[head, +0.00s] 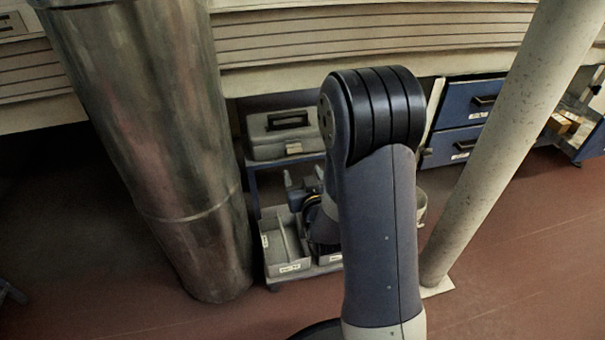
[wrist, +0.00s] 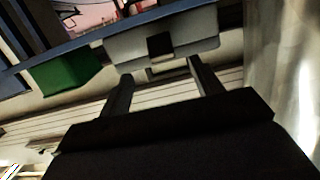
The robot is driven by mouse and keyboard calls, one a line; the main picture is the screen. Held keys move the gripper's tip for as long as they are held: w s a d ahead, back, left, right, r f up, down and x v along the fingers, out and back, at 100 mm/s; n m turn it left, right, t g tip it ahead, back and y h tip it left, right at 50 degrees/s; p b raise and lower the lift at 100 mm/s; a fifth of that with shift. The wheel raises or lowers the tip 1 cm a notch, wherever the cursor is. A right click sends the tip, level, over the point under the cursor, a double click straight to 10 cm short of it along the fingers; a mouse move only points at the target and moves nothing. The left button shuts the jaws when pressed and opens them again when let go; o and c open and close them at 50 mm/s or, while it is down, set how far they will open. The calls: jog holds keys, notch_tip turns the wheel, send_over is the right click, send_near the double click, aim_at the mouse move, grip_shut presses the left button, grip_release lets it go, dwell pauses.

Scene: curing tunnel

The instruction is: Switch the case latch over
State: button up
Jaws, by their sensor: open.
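A grey case (head: 265,150) with a dark handle on its lid stands on the blue cart under the bench. A small pale piece (head: 293,147), apparently the latch, is on its front face. In the wrist view the case (wrist: 199,34) appears upside down, with a dark square patch (wrist: 160,45) on its front, apparently at the latch. My gripper (head: 303,180) is partly hidden behind my arm, low in front of the case. In the wrist view its two fingers (wrist: 160,69) are apart and empty, pointing at the case front. Contact with the latch cannot be told.
A large metal duct (head: 165,140) stands left and a pale pole (head: 495,150) right, with my arm between. Grey bins (head: 285,255) sit on the cart's lower level. Blue drawers (head: 470,115) are at right. A green block (wrist: 65,72) shows beside the case.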

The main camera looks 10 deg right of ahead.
aim_at(294, 150)
jog(key=shift+t, duration=0.7)
jog(key=w+b, duration=0.1)
jog(key=w, duration=0.2)
jog(key=w+b, duration=0.2)
jog(key=w, duration=0.1)
jog(key=w+b, duration=0.1)
jog(key=w, duration=0.2)
jog(key=shift+w+f, duration=0.15)
jog(key=shift+f, duration=0.25)
jog(key=c, duration=1)
jog(key=r+g+p, duration=0.1)
jog(key=p, duration=0.2)
jog(key=shift+w+r, duration=0.1)
jog(key=shift+r, duration=0.1)
jog(key=g+p, duration=0.2)
jog(key=p, duration=0.1)
jog(key=shift+w+r, duration=0.2)
jog(key=shift+r, duration=0.05)
jog(key=shift+f+g+p, duration=0.2)
jog(key=shift+g+p, duration=0.4)
jog(key=shift+g, duration=0.1)
